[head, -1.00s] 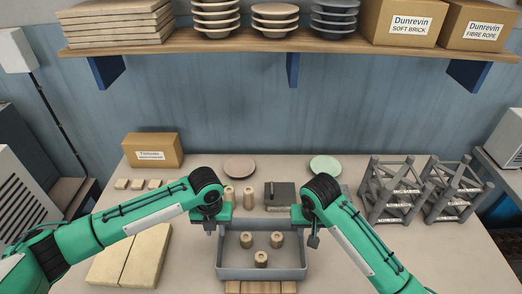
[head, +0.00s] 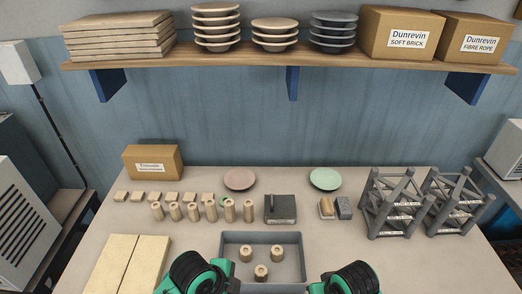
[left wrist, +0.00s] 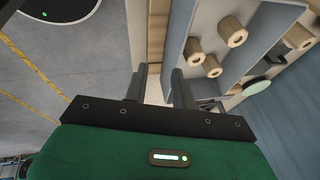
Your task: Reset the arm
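In the head view both of my arms are drawn back to the bottom edge, and only a green and black joint of each shows, one on each side of the grey tray (head: 303,246). In the left wrist view my left gripper (left wrist: 160,78) has its two dark fingers apart with nothing between them. It is close to the grey tray (left wrist: 178,40), which shows just beyond the fingers with wooden cylinders (left wrist: 212,67) in it. My right gripper is out of the frame.
Wooden pegs (head: 173,211) and small blocks stand at left. A pink plate (head: 240,179), a green plate (head: 325,179), a dark box (head: 280,211) and grey racks (head: 393,204) are on the table (head: 340,240). A loaded shelf (head: 250,52) is above.

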